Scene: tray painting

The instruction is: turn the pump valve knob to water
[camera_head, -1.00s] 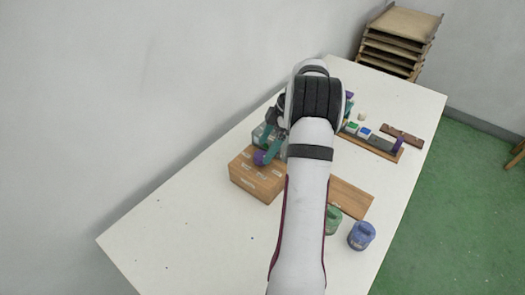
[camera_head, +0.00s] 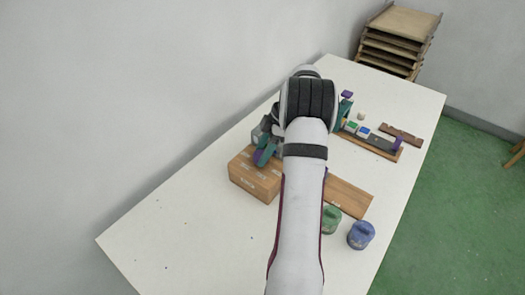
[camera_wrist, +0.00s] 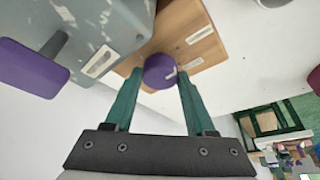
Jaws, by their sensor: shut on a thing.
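The valve knob (camera_wrist: 158,68) is a round purple cap with a small pale mark, on the wooden box (camera_wrist: 190,40) in the wrist view. My gripper (camera_wrist: 160,74) has its two teal fingers on either side of the knob and is shut on it. Pale labels with unreadable text lie on the wood around the knob. A grey pump body (camera_wrist: 105,30) with a purple handle (camera_wrist: 32,68) stands beside it. In the head view the wooden box (camera_head: 250,183) is on the white table, and my teal fingers (camera_head: 266,150) partly hide the knob.
A green jar (camera_head: 331,218) and a blue jar (camera_head: 361,235) stand near the table's right edge, by a wooden board (camera_head: 350,197). A rack with paint blocks (camera_head: 365,132) is farther back. The table's front left is mostly clear.

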